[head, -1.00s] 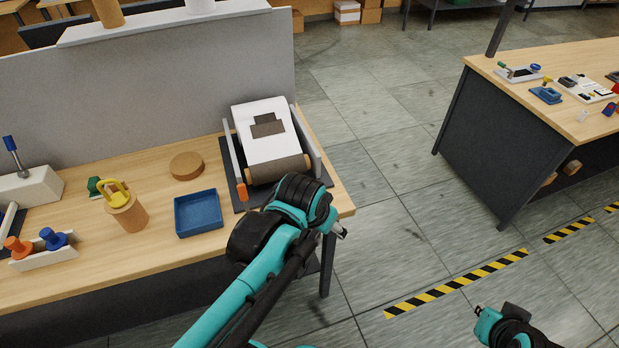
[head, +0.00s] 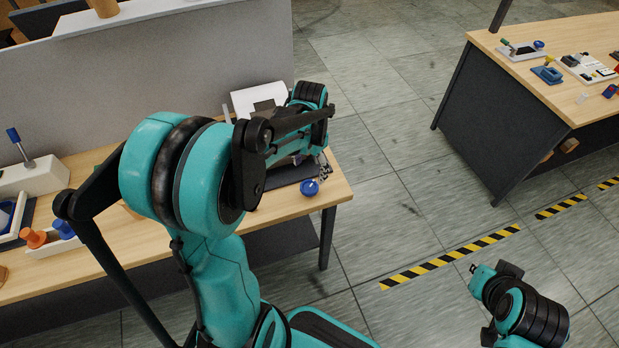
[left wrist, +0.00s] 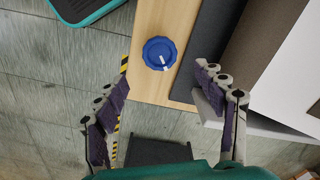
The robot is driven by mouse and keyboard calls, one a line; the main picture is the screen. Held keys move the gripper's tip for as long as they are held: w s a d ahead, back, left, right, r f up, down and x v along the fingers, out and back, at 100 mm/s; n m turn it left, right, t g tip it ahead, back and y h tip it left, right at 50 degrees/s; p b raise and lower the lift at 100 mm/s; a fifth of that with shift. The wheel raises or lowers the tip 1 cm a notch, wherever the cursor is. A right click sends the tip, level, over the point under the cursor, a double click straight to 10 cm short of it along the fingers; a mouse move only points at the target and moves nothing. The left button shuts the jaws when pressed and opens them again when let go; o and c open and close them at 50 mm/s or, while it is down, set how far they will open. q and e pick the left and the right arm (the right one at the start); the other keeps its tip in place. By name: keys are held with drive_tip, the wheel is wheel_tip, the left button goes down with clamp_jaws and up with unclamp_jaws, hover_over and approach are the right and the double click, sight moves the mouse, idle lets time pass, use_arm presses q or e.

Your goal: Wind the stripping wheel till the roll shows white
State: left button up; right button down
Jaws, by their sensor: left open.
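The wheel is a blue ridged knob (head: 309,187) with a white mark, at the front right corner of the table. In the left wrist view the knob (left wrist: 159,53) appears beyond the gap between my fingers, apart from both. My left gripper (left wrist: 162,76) is open and empty; in the head view its fingers (head: 322,168) are near the knob. The brown roll (left wrist: 239,45) shows at the right of the wrist view, beside the white sheet (left wrist: 292,78). My arm hides most of the machine in the head view. My right gripper (head: 474,269) is low over the floor.
The wooden table (head: 337,192) ends close to the knob. A grey panel (head: 190,70) stands behind it. An orange knob (head: 33,238) sits at the left. A second table (head: 570,110) with small items stands at the right. Floor between the tables is clear.

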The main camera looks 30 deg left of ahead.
sight(310, 186)
use_arm(q)
wheel_tip(310, 186, down, 8)
drive_tip(key=b, duration=0.3)
drive_tip(key=shift+r, duration=0.1)
drive_tip(key=c, duration=1.2)
